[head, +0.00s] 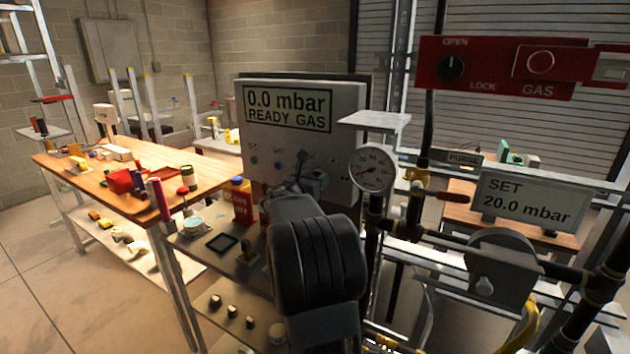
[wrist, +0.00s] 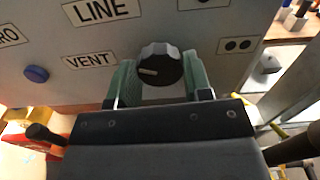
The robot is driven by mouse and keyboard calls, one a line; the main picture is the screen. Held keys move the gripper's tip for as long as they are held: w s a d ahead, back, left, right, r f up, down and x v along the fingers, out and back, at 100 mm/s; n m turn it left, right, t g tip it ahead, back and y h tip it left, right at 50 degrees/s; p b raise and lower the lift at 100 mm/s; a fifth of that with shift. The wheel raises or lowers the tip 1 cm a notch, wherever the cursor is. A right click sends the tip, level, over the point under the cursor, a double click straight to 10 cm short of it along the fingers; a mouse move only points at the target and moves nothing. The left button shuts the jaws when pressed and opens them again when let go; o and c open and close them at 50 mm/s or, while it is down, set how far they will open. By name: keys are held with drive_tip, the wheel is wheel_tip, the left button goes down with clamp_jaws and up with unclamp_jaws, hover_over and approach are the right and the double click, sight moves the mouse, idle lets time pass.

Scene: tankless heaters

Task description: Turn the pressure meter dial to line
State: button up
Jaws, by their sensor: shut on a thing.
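The pressure meter (head: 348,110) is a grey box whose screen reads "0.0 mbar READY GAS". Its black ridged dial (wrist: 160,62) sits on the front panel in the wrist view. The dial's white mark points left, toward the VENT label (wrist: 88,61). The LINE label (wrist: 104,9) is above and left of the dial. My gripper (wrist: 158,72) has its two green fingers on either side of the dial, shut on it. In the head view, my arm covers the lower panel and hides most of the dial.
A round gauge (head: 373,168) on black pipes stands just right of the meter. A "SET 20.0 mbar" display (head: 530,200) and a red GAS panel (head: 500,68) are farther right. A wooden workbench (head: 140,190) with tools is at left.

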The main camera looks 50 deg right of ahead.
drive_tip(key=m+b, duration=0.8)
drive_tip(key=b, duration=0.3)
drive_tip(key=shift+s+m, duration=0.1)
drive_tip(key=shift+m, duration=0.2)
drive_tip(key=shift+r+b, duration=0.1)
drive_tip(key=shift+b, duration=0.2)
drive_tip(key=o, duration=0.9)
drive_tip(key=v, duration=1.3)
drive_tip(key=shift+a, duration=0.4)
